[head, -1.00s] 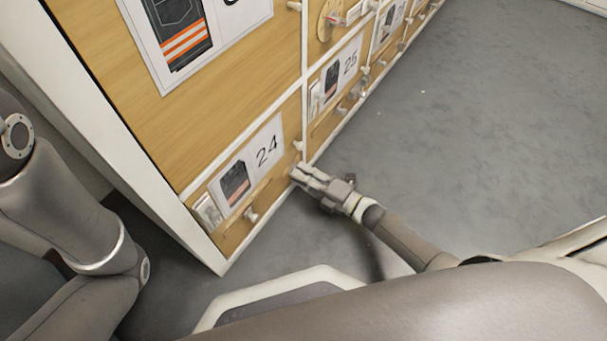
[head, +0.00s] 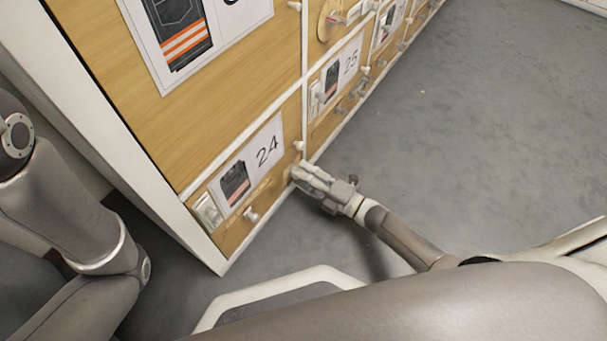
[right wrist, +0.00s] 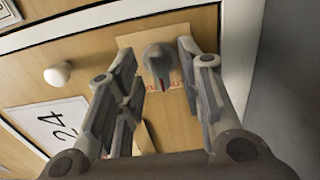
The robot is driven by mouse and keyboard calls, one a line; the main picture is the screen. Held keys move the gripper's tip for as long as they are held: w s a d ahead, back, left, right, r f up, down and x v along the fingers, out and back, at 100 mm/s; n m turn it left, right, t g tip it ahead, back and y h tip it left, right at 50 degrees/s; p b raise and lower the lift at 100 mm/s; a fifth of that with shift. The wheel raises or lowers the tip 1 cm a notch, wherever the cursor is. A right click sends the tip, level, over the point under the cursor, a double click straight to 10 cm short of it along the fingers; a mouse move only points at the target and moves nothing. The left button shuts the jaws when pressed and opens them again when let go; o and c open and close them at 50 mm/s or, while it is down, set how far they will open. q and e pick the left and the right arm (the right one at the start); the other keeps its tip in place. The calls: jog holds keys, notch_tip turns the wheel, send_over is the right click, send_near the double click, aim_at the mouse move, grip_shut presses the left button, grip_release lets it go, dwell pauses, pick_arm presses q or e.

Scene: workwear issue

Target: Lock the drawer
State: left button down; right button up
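The drawer marked 24 (head: 231,232) is at the bottom of the wooden cabinet and looks closed. Its label (head: 252,168) shows a dark garment with orange stripes. My right gripper (head: 298,174) is at the drawer's right end. In the right wrist view a grey turning knob (right wrist: 158,60) stands on a tan plate (right wrist: 203,24) with small red marks. My right gripper (right wrist: 156,72) is open, with one finger on each side of the knob and narrow gaps. The fingers hide part of the plate. My left arm shows at the left edge, but its gripper is out of view.
A pale round knob (right wrist: 57,74) sits on the drawer front beside the lock plate. Drawer 25 (head: 322,128) and further fronts continue to the right, with protruding knobs. The white cabinet frame (head: 207,246) edges the fronts. The grey floor (head: 480,130) at right is clear.

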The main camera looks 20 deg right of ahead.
jog(key=v, duration=1.1)
jog(key=shift+s+d, duration=0.2)
